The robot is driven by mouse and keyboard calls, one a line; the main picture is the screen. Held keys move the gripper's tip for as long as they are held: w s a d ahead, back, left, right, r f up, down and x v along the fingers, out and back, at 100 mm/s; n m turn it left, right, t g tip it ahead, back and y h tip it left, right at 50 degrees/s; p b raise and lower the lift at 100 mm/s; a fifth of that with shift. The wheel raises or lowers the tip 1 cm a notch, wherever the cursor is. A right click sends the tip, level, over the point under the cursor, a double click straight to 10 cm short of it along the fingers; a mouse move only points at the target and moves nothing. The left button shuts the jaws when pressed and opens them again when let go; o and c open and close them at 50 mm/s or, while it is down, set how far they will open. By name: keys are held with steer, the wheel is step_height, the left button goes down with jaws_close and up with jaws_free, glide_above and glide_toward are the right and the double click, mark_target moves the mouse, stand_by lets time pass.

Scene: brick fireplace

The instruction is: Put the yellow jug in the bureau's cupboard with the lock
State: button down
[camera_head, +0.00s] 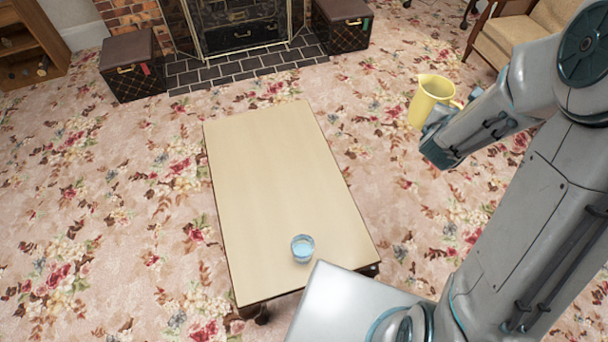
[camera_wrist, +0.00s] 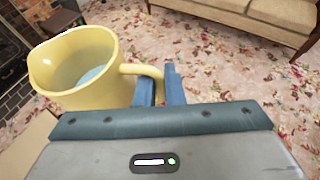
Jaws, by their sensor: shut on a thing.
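The yellow jug (camera_head: 430,99) is held upright in the air, to the right of the low table in the head view. In the wrist view the jug (camera_wrist: 80,75) fills the upper left, with its handle towards my gripper. My gripper (camera_wrist: 160,84) is shut on the handle with its blue fingers. In the head view the gripper (camera_head: 440,120) is partly hidden by the arm. The inside of the jug shows a pale bluish area. I see no bureau or cupboard with a lock in either view.
A low wooden table (camera_head: 270,180) stands in the middle, with a blue glass (camera_head: 302,248) near its front end. Dark boxes (camera_head: 131,68) (camera_head: 341,24) flank the fireplace (camera_head: 235,25). An armchair (camera_head: 525,30) is at upper right. A sofa (camera_wrist: 255,15) shows in the wrist view. Carpet left of the table is clear.

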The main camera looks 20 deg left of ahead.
steer(key=s+a+f+n+g+y+b, duration=0.1)
steer(key=s+a+f+n+y+b, duration=0.5)
steer(key=a+f+b, duration=0.7)
steer(key=s+a+f+n+y+b, duration=0.35)
steer(key=s+a+f+b, duration=0.45)
steer(key=a+f+b, duration=0.5)
steer(key=shift+m+y, duration=0.25)
steer(key=shift+m, duration=0.2)
steer(key=shift+w+a+f+b, duration=0.45)
steer(key=shift+a+f+b, duration=1)
steer(key=shift+a, duration=0.55)
steer(key=shift+w+a+f+b, duration=0.4)
steer(key=shift+a+f+b, duration=1.05)
steer(key=shift+a, duration=0.6)
steer(key=shift+w+a+f+b, duration=0.45)
steer(key=shift+a+f+b, duration=0.7)
steer(key=shift+a+f, duration=0.7)
steer(key=shift+a+r, duration=0.1)
steer(key=shift+a, duration=0.05)
steer(key=c, duration=1.5)
jaws_free()
steer(key=shift+c, duration=0.2)
